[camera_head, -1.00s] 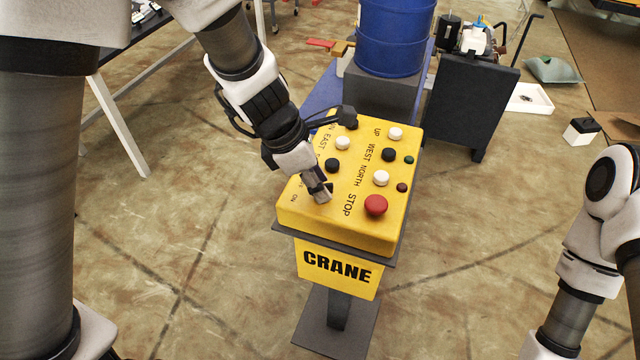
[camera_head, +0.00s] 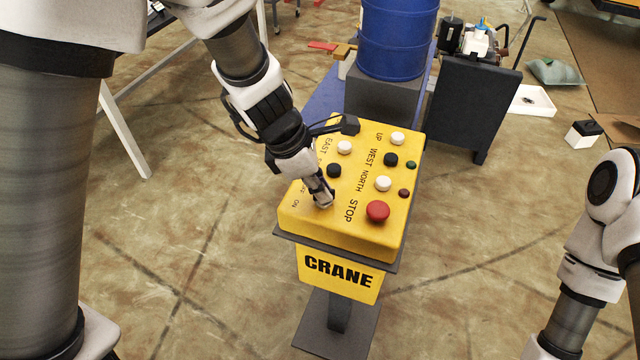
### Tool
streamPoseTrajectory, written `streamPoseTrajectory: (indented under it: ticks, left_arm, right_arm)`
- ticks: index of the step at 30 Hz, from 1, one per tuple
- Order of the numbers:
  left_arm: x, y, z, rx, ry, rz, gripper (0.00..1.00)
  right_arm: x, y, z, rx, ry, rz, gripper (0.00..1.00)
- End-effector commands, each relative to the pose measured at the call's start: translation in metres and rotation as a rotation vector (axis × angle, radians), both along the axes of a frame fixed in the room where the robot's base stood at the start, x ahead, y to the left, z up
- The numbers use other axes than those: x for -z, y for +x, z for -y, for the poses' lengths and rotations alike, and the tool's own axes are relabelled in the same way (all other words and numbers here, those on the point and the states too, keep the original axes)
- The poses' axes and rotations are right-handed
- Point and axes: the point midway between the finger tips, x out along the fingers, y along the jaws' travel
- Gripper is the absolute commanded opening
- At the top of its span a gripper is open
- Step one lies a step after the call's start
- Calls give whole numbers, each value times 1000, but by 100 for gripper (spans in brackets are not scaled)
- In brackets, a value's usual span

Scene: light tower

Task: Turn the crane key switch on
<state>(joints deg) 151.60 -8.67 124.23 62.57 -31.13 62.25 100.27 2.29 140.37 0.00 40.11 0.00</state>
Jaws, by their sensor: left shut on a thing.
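The yellow crane control box (camera_head: 335,238) stands on a dark pedestal in the middle of the head view, with "CRANE" on its front plate. My left gripper (camera_head: 324,199) reaches down onto the lower left of its top panel, beside the "ON" and "OFF" lettering. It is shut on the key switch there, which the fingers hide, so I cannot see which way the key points. The red STOP button (camera_head: 377,211) is to the right of the gripper. My right arm shows at the right edge, but its gripper is out of view.
White and black push buttons (camera_head: 383,183) cover the panel close to my left gripper. Behind the box are a blue barrel (camera_head: 397,38) on a grey block and a dark panel cart (camera_head: 470,108). The floor in front and to the right is clear.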

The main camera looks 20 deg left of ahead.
Motion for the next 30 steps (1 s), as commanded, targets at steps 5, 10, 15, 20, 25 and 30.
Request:
streamPoseTrajectory:
  ticks: [5,10,15,20,25,30]
  left_arm:
    - [-2,0,0,111,-2,-3,0]
    - [-3,1,0,257,-2,-5,0]
    - [-3,1,0,418,-1,-5,0]
    - [-3,2,0,570,-1,-5,0]
    - [-2,2,0,719,-1,-4,0]
    - [-1,3,0,839,0,-4,0]
  right_arm:
    - [-11,0,0,0,0,0,55]
    - [-23,0,0,0,0,0,55]
    - [-36,0,0,0,0,0,55]
    - [-48,0,0,0,0,0,55]
    - [-59,0,0,0,0,0,55]
    - [-67,0,0,0,0,0,55]
